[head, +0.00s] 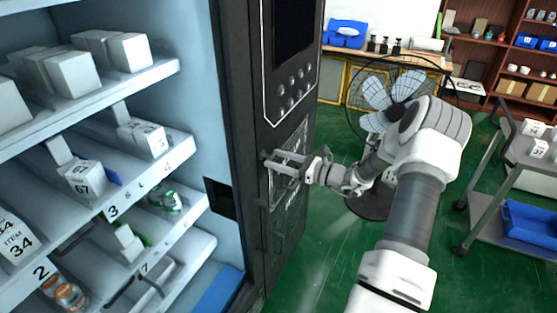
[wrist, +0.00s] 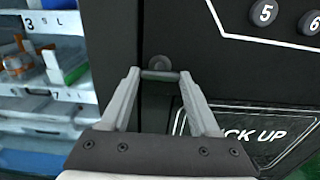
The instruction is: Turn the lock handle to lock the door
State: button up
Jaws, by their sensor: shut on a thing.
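The lock handle (wrist: 160,75) is a small dark bar on a round base, set on the black front of the vending machine (head: 240,100). In the wrist view it lies level between my fingertips. My gripper (wrist: 160,77) is shut on it, with one pale finger at each end of the bar. In the head view my gripper (head: 272,162) reaches the black front from the right, and the fingers mostly hide the handle. Whether the machine's door is fully flush with its frame cannot be told.
Shelves (head: 100,95) with white boxes fill the machine at left. The keypad buttons (head: 290,90) and the pick-up panel (wrist: 240,130) are close to my gripper. A standing fan (head: 385,95) is behind my arm, and a grey cart (head: 490,185) stands at right on green floor.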

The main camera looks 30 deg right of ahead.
jog(key=shift+f+n+b, duration=0.1)
jog(key=shift+n+b, duration=0.2)
jog(key=shift+b, duration=0.05)
jog(key=n+b, duration=0.6)
jog(key=b, duration=0.1)
jog(key=n+b, duration=0.3)
jog(key=shift+f+b, duration=0.3)
jog(key=shift+b, duration=0.1)
jog(key=n+b, duration=0.2)
jog(key=b, duration=0.2)
jog(key=n+b, duration=0.3)
jog(key=b, duration=0.1)
jog(key=n+b, duration=0.3)
jog(key=b, duration=0.1)
jog(key=shift+r, duration=0.25)
jog(key=shift+r+n+b, duration=0.15)
jog(key=shift+n+b, duration=0.15)
jog(key=shift+b, duration=0.1)
jog(key=o, duration=1.4)
jog(key=shift+c, duration=0.2)
jog(key=shift+s+d, duration=0.1)
jog(key=p+v, duration=0.2)
jog(key=v, duration=1.5)
